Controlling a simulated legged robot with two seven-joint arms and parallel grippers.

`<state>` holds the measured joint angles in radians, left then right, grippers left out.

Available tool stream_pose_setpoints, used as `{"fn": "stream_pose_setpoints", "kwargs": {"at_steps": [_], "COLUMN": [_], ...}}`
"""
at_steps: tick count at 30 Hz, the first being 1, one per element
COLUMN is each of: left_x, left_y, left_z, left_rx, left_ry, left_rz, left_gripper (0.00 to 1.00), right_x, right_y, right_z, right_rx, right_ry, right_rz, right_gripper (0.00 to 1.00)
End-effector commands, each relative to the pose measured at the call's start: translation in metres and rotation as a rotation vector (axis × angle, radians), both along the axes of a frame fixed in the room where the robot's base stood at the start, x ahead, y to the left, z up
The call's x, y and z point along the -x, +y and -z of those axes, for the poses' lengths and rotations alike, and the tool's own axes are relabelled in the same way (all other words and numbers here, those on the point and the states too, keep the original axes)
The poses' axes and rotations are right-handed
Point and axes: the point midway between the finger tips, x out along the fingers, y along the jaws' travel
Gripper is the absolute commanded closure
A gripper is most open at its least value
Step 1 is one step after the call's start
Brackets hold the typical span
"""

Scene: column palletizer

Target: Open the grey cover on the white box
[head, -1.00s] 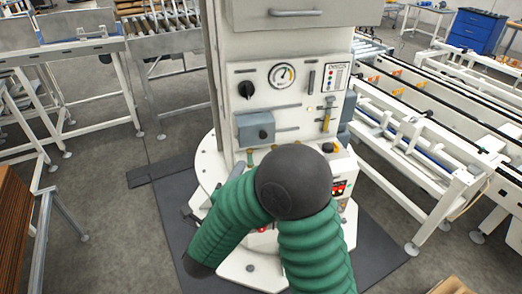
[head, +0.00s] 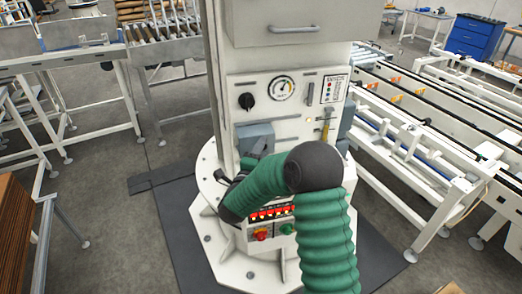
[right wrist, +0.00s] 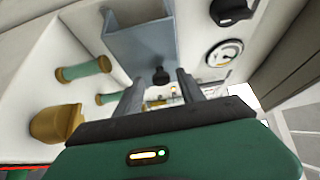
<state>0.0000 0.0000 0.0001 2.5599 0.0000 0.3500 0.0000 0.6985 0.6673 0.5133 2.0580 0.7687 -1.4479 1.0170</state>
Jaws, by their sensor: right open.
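The white box is the control housing (head: 285,50) on the white machine column. The blue-grey cover (head: 254,131) sits on its front, left of centre and under the black rotary knob, and looks closed. In the right wrist view the cover (right wrist: 143,42) is ahead, with a dark knob (right wrist: 160,76) on it. My right gripper (head: 226,178) is just below and left of the cover, partly hidden by its own arm. Its two fingers (right wrist: 159,88) are apart and empty, with the dark knob showing beyond the gap between them. My left gripper is out of view.
A gauge (head: 282,88) and a black rotary knob (head: 246,101) sit above the cover. Red and green buttons (head: 271,231) are below my right arm. Green-and-brass fittings (right wrist: 83,70) are close beside the gripper. Roller conveyors (head: 420,140) stand right and left.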

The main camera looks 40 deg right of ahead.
Motion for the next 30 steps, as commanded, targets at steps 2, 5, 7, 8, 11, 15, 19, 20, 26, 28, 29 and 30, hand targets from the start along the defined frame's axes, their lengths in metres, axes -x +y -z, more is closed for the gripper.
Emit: {"fn": "stream_pose_setpoints", "kwargs": {"at_steps": [2, 5, 7, 8, 11, 15, 19, 20, 26, 28, 29, 30], "left_x": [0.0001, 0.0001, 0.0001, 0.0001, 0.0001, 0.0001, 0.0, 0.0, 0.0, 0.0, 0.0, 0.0], "left_y": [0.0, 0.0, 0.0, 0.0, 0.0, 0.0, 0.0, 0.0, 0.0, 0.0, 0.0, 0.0], "left_z": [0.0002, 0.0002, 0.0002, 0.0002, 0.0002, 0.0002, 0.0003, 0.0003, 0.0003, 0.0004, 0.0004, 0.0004], "left_rx": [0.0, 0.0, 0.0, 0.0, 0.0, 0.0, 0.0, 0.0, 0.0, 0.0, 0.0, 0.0], "left_ry": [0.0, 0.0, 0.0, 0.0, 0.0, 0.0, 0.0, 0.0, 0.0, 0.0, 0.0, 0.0], "left_rz": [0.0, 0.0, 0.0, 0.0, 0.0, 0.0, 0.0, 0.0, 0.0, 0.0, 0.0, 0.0], "left_gripper": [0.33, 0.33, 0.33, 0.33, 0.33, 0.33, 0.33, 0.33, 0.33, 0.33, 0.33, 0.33], "right_x": [-0.0001, -0.0002, -0.0002, -0.0002, -0.0002, -0.0002, -0.0002, -0.0001, -0.0001, -0.0001, 0.0, 0.0001], "right_y": [0.0, 0.0001, 0.0, 0.0, 0.0001, 0.0002, 0.0003, 0.0004, 0.0005, 0.0005, 0.0006, 0.0005], "right_z": [0.0001, 0.0002, 0.0003, 0.0003, 0.0004, 0.0008, 0.0013, 0.0013, 0.002, 0.0022, 0.0023, 0.0024], "right_rx": [0.0, 0.0, 0.0, 0.0, -0.001, -0.002, -0.002, -0.002, -0.003, -0.004, -0.004, -0.004], "right_ry": [0.0, 0.0, 0.0, 0.0, 0.0, 0.001, 0.002, 0.002, 0.003, 0.003, 0.003, 0.004], "right_rz": [0.0, -0.001, -0.001, -0.001, -0.001, -0.001, -0.001, -0.001, -0.001, -0.001, -0.001, -0.001], "right_gripper": [0.54, 0.54, 0.62, 0.66, 0.79, 0.97, 1.0, 1.0, 1.0, 1.0, 1.0, 1.0]}}
